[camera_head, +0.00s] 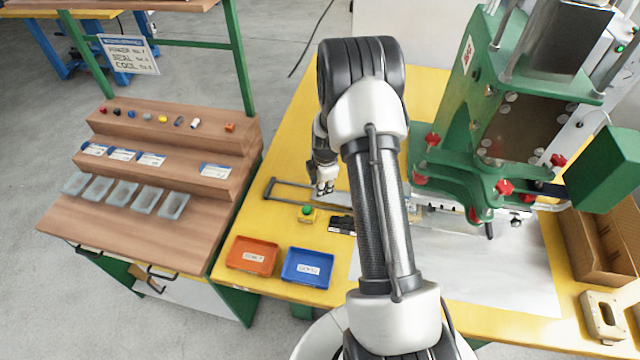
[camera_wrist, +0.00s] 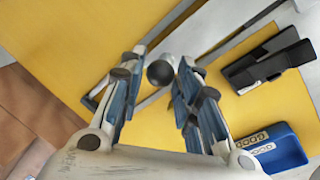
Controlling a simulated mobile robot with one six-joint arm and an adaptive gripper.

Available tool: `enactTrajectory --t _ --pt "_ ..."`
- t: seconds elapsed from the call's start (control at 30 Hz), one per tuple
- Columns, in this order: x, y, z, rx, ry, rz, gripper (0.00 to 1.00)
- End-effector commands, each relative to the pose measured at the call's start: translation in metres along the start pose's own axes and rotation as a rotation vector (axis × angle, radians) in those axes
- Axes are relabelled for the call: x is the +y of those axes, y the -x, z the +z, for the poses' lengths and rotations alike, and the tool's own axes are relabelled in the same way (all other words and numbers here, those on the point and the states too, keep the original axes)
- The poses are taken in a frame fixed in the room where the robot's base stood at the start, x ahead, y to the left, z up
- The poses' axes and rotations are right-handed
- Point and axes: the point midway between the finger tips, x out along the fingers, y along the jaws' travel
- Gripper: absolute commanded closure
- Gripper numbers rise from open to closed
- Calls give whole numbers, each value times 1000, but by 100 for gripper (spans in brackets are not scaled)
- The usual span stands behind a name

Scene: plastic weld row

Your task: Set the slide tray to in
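The slide tray's grey frame (camera_head: 290,183) sticks out to the left of the green press, lying low over the yellow table; my arm hides its middle. My gripper (camera_head: 324,190) points down over the frame's right part. In the wrist view, my gripper (camera_wrist: 163,60) has its two fingers apart. A dark round knob (camera_wrist: 160,72) shows between them, with the tray's grey rails (camera_wrist: 222,28) running diagonally behind. I cannot tell whether the fingers touch the knob.
A yellow box with a green button (camera_head: 307,212) and a black block (camera_head: 342,225) lie close to my gripper. An orange bin (camera_head: 252,255) and a blue bin (camera_head: 307,267) stand in front. The green press (camera_head: 480,170) fills the right; a wooden stepped bench (camera_head: 130,225) stands left.

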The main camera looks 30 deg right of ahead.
Motion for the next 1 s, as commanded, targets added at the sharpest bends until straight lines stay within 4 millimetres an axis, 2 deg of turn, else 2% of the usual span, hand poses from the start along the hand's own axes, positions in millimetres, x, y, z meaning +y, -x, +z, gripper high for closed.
enactTrajectory --t 0.17,0.47,0.57,0.67,1.0 --pt "0 0 0 0 0 0 55" --pt "0 1 0 0 -1 0 55" --pt "1 6 0 0 -1 2 55" --pt "2 21 0 -1 -1 3 55" --pt "1 92 0 -1 0 4 55"
